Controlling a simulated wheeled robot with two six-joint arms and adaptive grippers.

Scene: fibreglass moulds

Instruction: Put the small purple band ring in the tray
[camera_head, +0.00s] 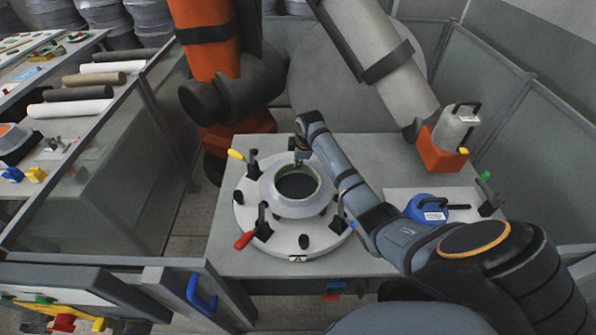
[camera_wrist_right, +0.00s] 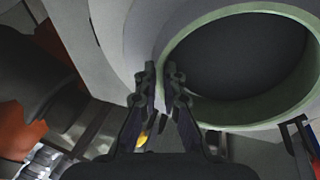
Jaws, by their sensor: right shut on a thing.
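I cannot make out a small purple band ring in either view. My right gripper (camera_head: 302,157) reaches over the far edge of a pale round mould (camera_head: 268,189) with a green inner rim and a dark opening. In the right wrist view, the fingers (camera_wrist_right: 164,72) are nearly together beside the mould's green rim (camera_wrist_right: 168,75). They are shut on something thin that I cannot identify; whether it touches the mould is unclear. A white flat board (camera_head: 400,194) lies on the right of the table; I cannot tell if it is the tray. My left gripper is not in view.
The table's front left (camera_head: 232,262) is clear.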

